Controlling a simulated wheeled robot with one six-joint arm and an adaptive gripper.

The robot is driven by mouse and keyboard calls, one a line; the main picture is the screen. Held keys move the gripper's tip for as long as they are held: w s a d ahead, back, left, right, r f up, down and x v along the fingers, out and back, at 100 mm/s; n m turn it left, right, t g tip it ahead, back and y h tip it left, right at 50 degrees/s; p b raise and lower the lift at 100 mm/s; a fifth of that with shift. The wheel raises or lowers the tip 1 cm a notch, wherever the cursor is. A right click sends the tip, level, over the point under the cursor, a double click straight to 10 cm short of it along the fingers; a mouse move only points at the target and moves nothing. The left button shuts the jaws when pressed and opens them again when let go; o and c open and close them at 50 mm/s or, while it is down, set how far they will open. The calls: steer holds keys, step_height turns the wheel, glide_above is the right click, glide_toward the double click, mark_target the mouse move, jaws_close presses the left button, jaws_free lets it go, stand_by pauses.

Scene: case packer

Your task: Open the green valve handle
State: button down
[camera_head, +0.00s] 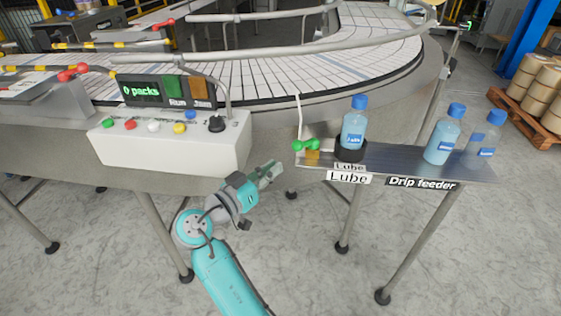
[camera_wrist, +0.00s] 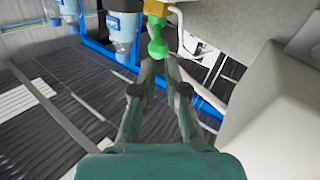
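The green valve handle (camera_head: 304,146) sits on a brass valve body (camera_head: 313,155) at the left end of the drip feeder shelf, beside the bottle marked Lube. In the wrist view the green handle (camera_wrist: 157,40) points down toward my fingertips, its rounded end just beyond them. My gripper (camera_head: 274,169) is in front of the shelf, below and left of the handle, apart from it in the head view. In the wrist view my gripper (camera_wrist: 161,66) is open, with a narrow empty gap between its fingers. Whether a fingertip touches the handle cannot be told.
A blue-capped bottle (camera_head: 353,128) stands in a black holder on the metal shelf (camera_head: 400,163); two more bottles stand to its right. A white control box (camera_head: 175,146) with coloured buttons is left of my gripper. A conveyor (camera_head: 290,68) curves behind. Open floor lies below.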

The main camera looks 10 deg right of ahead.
steer(key=s+d+f+n+t+y, duration=0.1)
steer(key=s+d+f+n+y, duration=0.15)
steer(key=f, duration=0.55)
steer(key=s+d+f+n+t+y, duration=0.1)
steer(key=d+f+n+y, duration=0.15)
steer(key=f, duration=0.45)
steer(key=s+d+f+n+y, duration=0.4)
steer(key=s+f+n, duration=0.1)
steer(key=s+f, duration=0.65)
steer(key=s+d+f+n+y, duration=0.1)
steer(key=s+y, duration=0.2)
steer(key=s, duration=0.6)
steer(key=s+f+y, duration=0.2)
steer(key=s, duration=0.8)
steer(key=s+d+r+m, duration=0.1)
steer(key=s+r+m, duration=0.1)
steer(key=s+r, duration=0.5)
steer(key=n+y, duration=0.4)
steer(key=y, duration=0.2)
glide_toward(301, 147)
steer(key=shift+g, duration=0.4)
steer(key=x, duration=0.7)
steer(key=shift+w+r, duration=0.2)
steer(key=shift+r, duration=0.15)
